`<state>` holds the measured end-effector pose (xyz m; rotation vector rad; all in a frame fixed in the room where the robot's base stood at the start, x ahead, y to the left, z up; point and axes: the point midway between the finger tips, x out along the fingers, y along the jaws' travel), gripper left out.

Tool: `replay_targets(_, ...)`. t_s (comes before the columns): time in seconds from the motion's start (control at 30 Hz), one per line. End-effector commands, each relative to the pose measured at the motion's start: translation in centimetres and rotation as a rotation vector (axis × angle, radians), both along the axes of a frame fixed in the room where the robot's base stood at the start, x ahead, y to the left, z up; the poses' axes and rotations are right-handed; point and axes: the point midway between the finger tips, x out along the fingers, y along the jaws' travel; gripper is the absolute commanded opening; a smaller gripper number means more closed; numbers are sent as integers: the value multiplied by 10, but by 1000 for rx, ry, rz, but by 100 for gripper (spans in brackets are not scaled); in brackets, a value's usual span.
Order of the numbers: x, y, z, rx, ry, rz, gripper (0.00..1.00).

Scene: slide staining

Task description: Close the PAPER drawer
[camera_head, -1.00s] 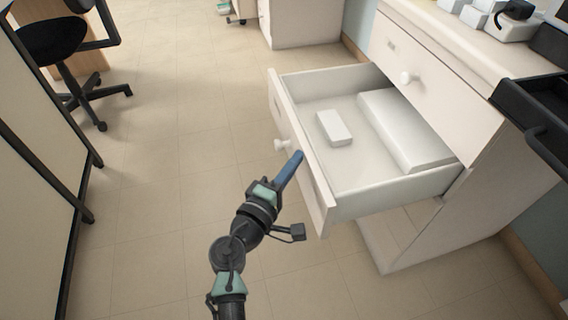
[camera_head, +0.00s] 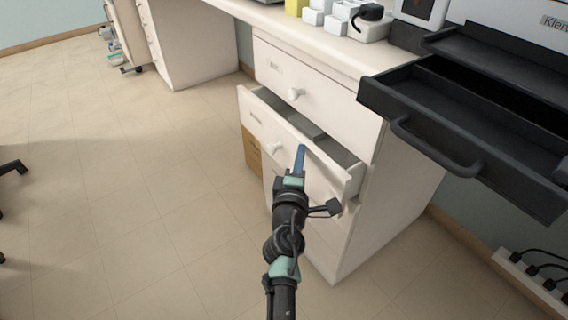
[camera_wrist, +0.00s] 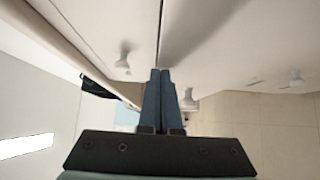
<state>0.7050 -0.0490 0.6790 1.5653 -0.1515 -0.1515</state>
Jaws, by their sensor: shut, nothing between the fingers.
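The open drawer (camera_head: 262,118) is the second one down in the white cabinet (camera_head: 405,165).
The closed top drawer (camera_head: 310,90) with its knob is above. A black tray with a handle (camera_head: 440,150) juts out at the right. White boxes (camera_head: 325,18) stand on the counter.

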Motion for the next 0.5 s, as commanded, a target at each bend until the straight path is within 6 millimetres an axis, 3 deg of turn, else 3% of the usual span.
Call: replay_targets(0.5, 10, -13, 0, 0, 0, 2, 0)
